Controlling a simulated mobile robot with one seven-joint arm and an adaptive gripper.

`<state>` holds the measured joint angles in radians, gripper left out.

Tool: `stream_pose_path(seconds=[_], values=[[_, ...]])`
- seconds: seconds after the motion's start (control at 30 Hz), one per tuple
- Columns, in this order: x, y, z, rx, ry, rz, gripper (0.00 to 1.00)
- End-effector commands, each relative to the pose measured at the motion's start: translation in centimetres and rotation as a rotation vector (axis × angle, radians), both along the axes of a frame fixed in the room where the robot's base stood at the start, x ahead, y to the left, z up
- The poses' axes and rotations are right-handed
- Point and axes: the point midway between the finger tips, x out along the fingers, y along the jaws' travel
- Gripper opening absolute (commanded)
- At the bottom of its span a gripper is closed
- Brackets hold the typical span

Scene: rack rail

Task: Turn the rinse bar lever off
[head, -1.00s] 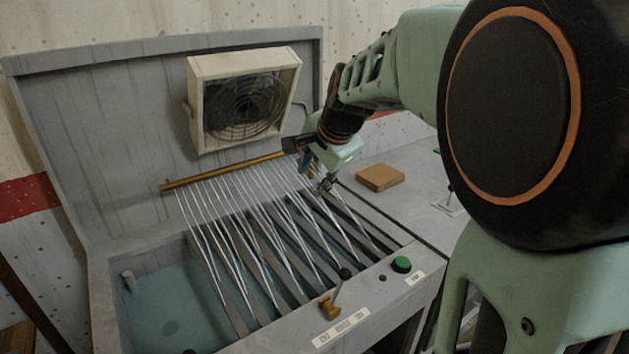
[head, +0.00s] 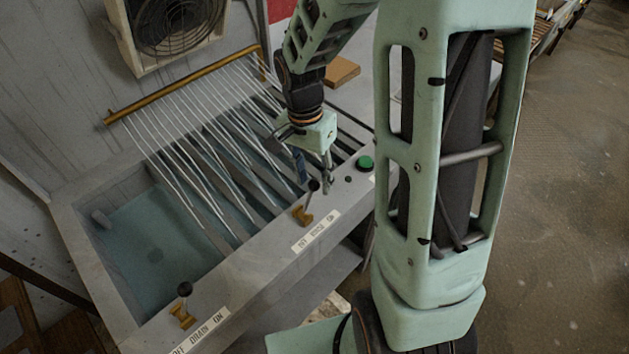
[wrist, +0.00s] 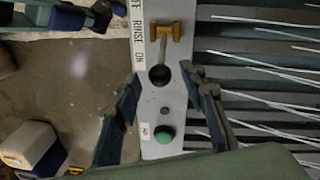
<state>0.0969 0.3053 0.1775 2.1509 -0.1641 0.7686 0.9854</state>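The rinse lever has a brass base (head: 303,214) and a black knob (head: 313,186) on the sink's front rim. It leans toward the ON end of its OFF RINSE ON label (head: 316,232). In the wrist view its knob (wrist: 160,75) shows between the fingertips, with no clear contact. My gripper (head: 315,179) is open and empty, its fingers on either side of the knob; the wrist view shows the gap (wrist: 164,82). The brass rinse bar (head: 185,83) sends many thin white water streams down over the slats.
A green button (head: 365,163) sits on the rim just right of the lever. A drain lever (head: 183,300) with its own label stands farther left. A fan (head: 172,30) hangs on the back panel. A brown block (head: 341,71) lies on the counter behind my arm.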

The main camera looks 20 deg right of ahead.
Motion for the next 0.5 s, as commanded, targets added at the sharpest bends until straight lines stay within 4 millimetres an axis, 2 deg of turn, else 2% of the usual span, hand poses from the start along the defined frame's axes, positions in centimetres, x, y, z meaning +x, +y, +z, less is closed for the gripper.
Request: stream_pose_path(seconds=[0.2,0.5], values=[[-0.2,-0.1,-2.2,0.000,0.001,0.000,0.38],[-0.1,-0.2,-2.5,0.000,-0.001,-0.001,0.38]])
